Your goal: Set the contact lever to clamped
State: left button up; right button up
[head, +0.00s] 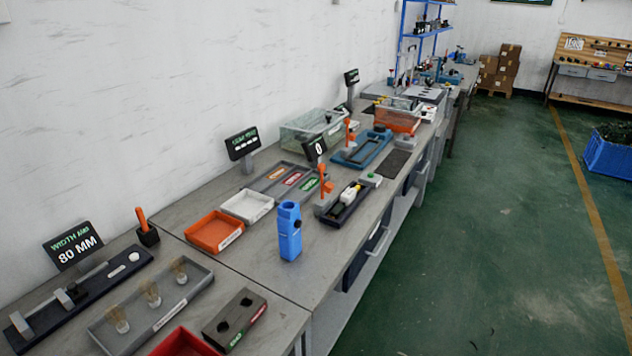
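Several orange-handled levers show in the head view, and I cannot tell from labels which is the contact lever. One orange lever (325,182) stands roughly upright on a grey block beside a dark fixture (346,209) holding a white part (349,194). A small display reading 0 (314,151) stands behind it. Another orange lever (349,132) stands upright by a blue tray fixture (342,155). A third orange handle (142,219) leans from a black block at the left. Whether any lever is clamped is too small to tell. Neither gripper is in view.
A blue upright device (289,232) stands near the bench's front edge. An orange tray (214,248), a white tray (246,194) and a grey labelled tray (279,172) lie behind it. An 80 MM display (73,245) stands at left. The green floor (470,240) to the right is clear.

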aim_at(328, 187)
jog(key=u, duration=0.3)
jog(key=i+l+u, duration=0.2)
jog(key=u, duration=0.15)
jog(key=i+l+u, duration=0.15)
jog(key=u, duration=0.2)
jog(key=i+l+u, duration=0.1)
jog(key=l+u, duration=0.25)
jog(key=i+l, duration=0.1)
jog(key=l, duration=0.35)
jog(key=i+l+u, duration=0.1)
jog(key=l, duration=0.35)
jog(key=i+l, duration=0.15)
jog(key=l, duration=0.3)
jog(key=i+l+u, duration=0.1)
jog(key=l, duration=0.35)
jog(key=i+l+u, duration=0.1)
jog(key=l, duration=0.4)
